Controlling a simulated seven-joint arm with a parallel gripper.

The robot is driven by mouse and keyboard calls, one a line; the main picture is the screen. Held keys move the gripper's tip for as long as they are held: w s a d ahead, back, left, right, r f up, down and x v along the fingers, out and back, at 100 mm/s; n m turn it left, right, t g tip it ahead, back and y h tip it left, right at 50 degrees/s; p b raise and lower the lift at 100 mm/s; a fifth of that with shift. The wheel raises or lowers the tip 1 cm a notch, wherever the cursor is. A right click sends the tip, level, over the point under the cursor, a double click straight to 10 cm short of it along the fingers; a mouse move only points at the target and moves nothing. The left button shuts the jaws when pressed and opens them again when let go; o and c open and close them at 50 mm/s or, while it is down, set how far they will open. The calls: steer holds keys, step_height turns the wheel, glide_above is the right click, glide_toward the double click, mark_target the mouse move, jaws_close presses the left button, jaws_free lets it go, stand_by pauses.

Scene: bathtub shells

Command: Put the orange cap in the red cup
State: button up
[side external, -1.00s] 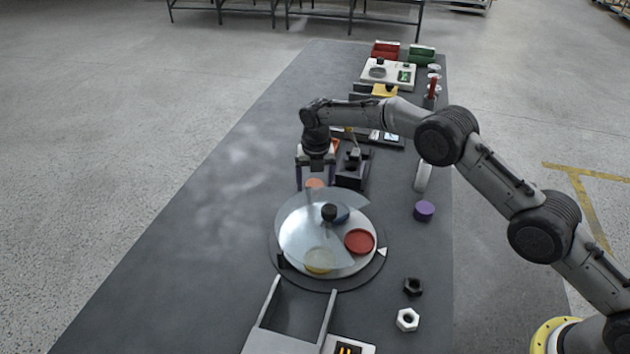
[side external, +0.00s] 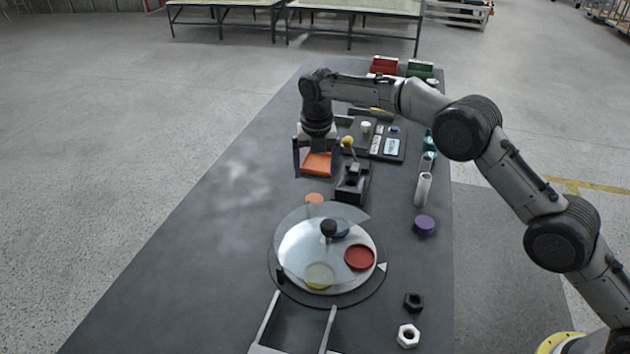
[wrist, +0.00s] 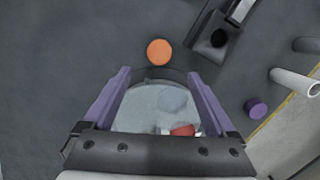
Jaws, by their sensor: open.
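The orange cap (side external: 314,199) lies flat on the dark table, behind the turntable in the side view. In the wrist view the orange cap (wrist: 159,52) lies just past the fingertips, centred between them. The red cup (side external: 358,257) is a shallow round dish on the right of the turntable, outside the clear cover. It shows partly in the wrist view (wrist: 183,130) between the fingers. My gripper (side external: 316,173) has purple fingers, spread open and empty, above and behind the cap. An orange bin (side external: 318,163) shows between the fingers in the side view.
The turntable (side external: 363,282) has a clear cover (side external: 300,240) with a black knob (side external: 328,228) over blue and yellow dishes. A black lever unit (side external: 352,185) stands right of the cap. A purple cap (side external: 424,225) and white tube (side external: 423,190) lie right. Table left is clear.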

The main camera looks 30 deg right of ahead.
steer(key=shift+s+r, duration=0.15)
steer(key=shift+r, duration=0.65)
